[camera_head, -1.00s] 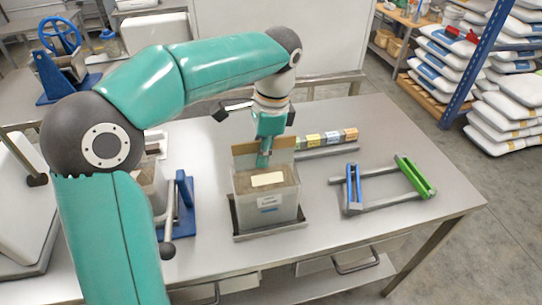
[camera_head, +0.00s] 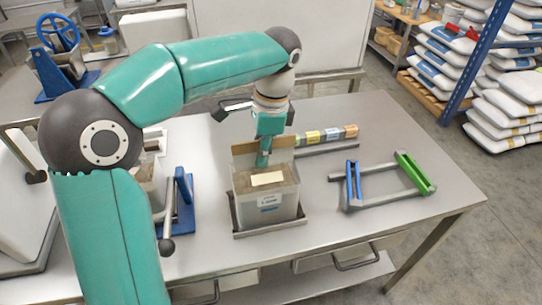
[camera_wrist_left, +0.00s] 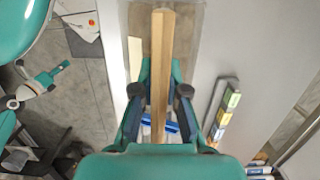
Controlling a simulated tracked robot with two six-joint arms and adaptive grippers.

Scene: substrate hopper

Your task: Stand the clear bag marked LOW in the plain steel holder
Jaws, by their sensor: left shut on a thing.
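A clear bag (camera_head: 283,209) filled with brown substrate stands upright over a flat steel tray-like holder (camera_head: 270,233) on the table. Its small front label is too small to read. A tan board or strip (camera_head: 243,149) rises at its back. My left gripper (camera_head: 264,158) comes down from above at the back of the bag. In the left wrist view, its fingers (camera_wrist_left: 160,110) are shut on the wooden-looking strip (camera_wrist_left: 160,60), with clear walls beyond. The bag hides most of the holder, so I cannot tell whether its base is fully seated. My right gripper is not in view.
To the right lies a grey frame (camera_head: 375,203) with a blue bar (camera_head: 353,183) and a green bar (camera_head: 413,172). A row of coloured labelled blocks (camera_head: 330,136) is behind. A blue lever stand (camera_head: 184,200) is close on the left. The table's front right is clear.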

